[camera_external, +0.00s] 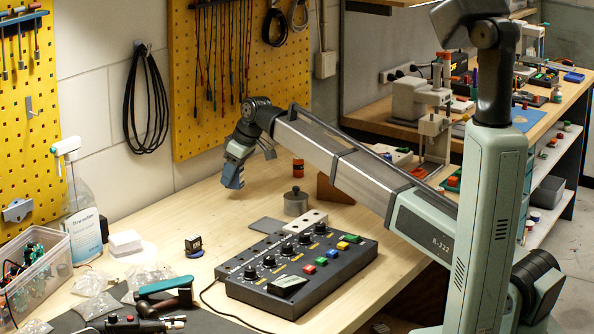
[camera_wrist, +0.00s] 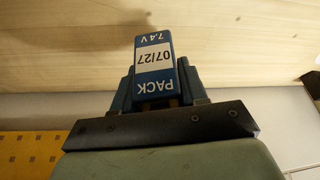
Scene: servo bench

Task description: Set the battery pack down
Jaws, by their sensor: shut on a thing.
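The battery pack (camera_wrist: 154,62) is a blue block with a white label that reads "PACK 07/27 7.4V", upside down in the wrist view. My gripper (camera_wrist: 155,88) is shut on it, and the pack sticks out past the blue fingers. In the external view my gripper (camera_external: 232,183) points down near the back of the wooden bench (camera_external: 185,218), left of an orange-capped jar. There the pack is hard to tell from the blue fingers. Its gap to the bench top cannot be judged exactly.
A dark control box (camera_external: 297,272) with knobs and coloured buttons stands in front. A grey flat plate (camera_external: 266,226), a metal weight (camera_external: 296,202) and an orange jar (camera_external: 298,168) lie nearby. A small dark servo (camera_external: 194,245) sits left. Bare wood lies between them.

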